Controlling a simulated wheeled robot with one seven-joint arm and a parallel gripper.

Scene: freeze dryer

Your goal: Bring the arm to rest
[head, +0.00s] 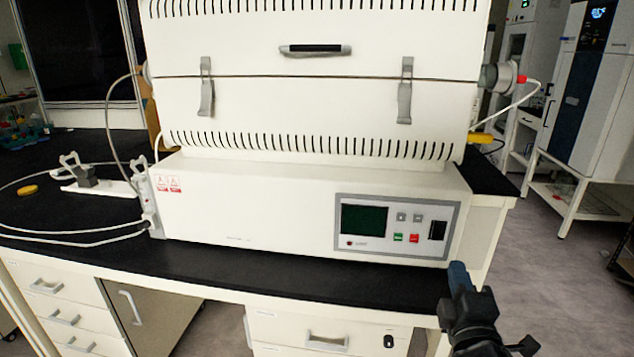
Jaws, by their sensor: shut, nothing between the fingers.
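My gripper (458,270) is at the lower right, in front of the bench's front edge and below the control panel. Its bluish tip points up in the picture, and its fingers are shut with nothing between them. My dark arm runs down from it and out of the bottom of the frame. The gripper appears apart from the white machine, though its exact distance to the bench edge is hard to tell.
A white tube-furnace-like machine (310,212) with a control panel (396,228) stands on the black benchtop (270,277). Drawers (60,312) are below. Tubing and a white stand (100,185) lie at left. Open floor (535,265) is at right, before a tall cabinet (598,95).

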